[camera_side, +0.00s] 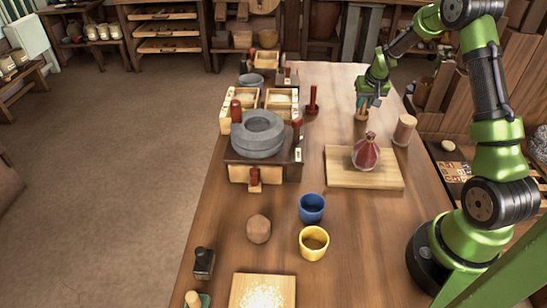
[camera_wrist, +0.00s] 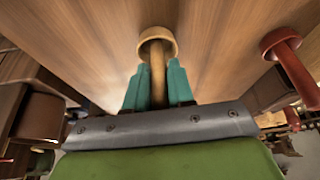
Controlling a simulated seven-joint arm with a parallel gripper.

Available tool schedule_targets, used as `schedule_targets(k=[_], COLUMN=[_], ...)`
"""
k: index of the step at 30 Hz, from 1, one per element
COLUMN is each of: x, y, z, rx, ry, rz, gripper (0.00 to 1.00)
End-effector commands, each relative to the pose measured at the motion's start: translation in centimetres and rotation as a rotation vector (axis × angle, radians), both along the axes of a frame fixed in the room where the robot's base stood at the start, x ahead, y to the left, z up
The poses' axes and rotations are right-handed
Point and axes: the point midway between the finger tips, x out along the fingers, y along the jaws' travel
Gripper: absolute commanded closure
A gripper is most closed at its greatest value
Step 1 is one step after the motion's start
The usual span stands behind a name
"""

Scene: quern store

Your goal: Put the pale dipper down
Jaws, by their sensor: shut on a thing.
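The pale dipper (camera_side: 361,116) is at the far right part of the wooden table in the side view. In the wrist view its round pale cup (camera_wrist: 157,38) points away from me, with its straight handle running back between the teal fingers. My gripper (camera_side: 366,101) is shut on the handle, and it also shows in the wrist view (camera_wrist: 156,84). The dipper looks close to upright, cup end down. I cannot tell whether the cup touches the tabletop or hangs just above it.
A red dipper-like tool (camera_side: 312,101) stands to the left, also in the wrist view (camera_wrist: 283,45). A pale cylinder (camera_side: 404,130) and a red flask (camera_side: 366,153) on a board (camera_side: 340,178) are nearer. A stone quern (camera_side: 258,137) stands left. Bare tabletop (camera_side: 335,85) lies between.

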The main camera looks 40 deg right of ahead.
Motion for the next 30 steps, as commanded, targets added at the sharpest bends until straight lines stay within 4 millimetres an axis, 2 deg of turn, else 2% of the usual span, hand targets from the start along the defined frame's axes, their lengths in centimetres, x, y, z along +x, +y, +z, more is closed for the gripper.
schedule_targets(k=[10, 11, 15, 25, 30], x=[0.0, 0.0, 0.0, 0.0, -0.5], y=[0.0, 0.0, 0.0, 0.0, 0.5], z=[-0.3, -0.3, -0.2, 0.1, 2.3], rx=[-0.001, -0.001, -0.001, -0.001, -0.003], ry=[-0.001, -0.002, -0.002, -0.003, -0.007], rz=[0.000, 0.000, 0.000, -0.001, 0.000], gripper=[1.00, 0.72, 0.52, 0.52, 0.52])
